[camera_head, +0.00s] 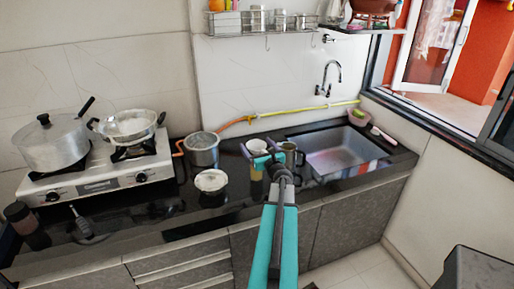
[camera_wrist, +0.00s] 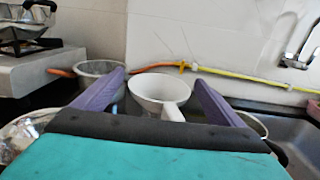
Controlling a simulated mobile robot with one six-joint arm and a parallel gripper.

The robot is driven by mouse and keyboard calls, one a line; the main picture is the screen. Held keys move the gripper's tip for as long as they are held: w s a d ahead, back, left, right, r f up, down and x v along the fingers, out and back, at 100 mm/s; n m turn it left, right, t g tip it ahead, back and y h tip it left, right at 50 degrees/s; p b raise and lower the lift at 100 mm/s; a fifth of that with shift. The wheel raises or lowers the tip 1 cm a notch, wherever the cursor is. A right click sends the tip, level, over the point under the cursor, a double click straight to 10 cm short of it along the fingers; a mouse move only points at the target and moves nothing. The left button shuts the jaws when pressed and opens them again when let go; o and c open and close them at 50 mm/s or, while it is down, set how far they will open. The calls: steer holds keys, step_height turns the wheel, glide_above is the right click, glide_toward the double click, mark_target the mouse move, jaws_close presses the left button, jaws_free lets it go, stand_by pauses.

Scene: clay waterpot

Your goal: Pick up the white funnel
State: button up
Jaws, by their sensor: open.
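The white funnel (camera_wrist: 158,92) shows in the wrist view as a wide round mouth with a short handle pointing toward me. In the head view the funnel (camera_head: 257,145) stands on the dark counter, partly hidden by my gripper. My gripper (camera_wrist: 160,84) is open, with one purple finger on each side of the funnel. The funnel appears between or just beyond the fingertips; I cannot tell whether either finger touches it. In the head view my gripper (camera_head: 264,158) is over the counter in front of the funnel. The funnel's lower part is hidden.
A steel pot (camera_head: 202,149) and a white-topped bowl (camera_head: 211,181) stand left of the funnel. A metal mug (camera_head: 291,154) is close on the right, before the sink (camera_head: 343,153). A yellow hose (camera_head: 300,109) runs behind. The stove (camera_head: 98,170) is at the left.

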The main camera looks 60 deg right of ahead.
steer(key=shift+w+d, duration=0.4)
steer(key=shift+w, duration=0.1)
steer(key=c, duration=1.1)
steer(key=shift+r, duration=0.1)
steer(key=shift+r+b, duration=0.5)
steer(key=shift+r, duration=4.4)
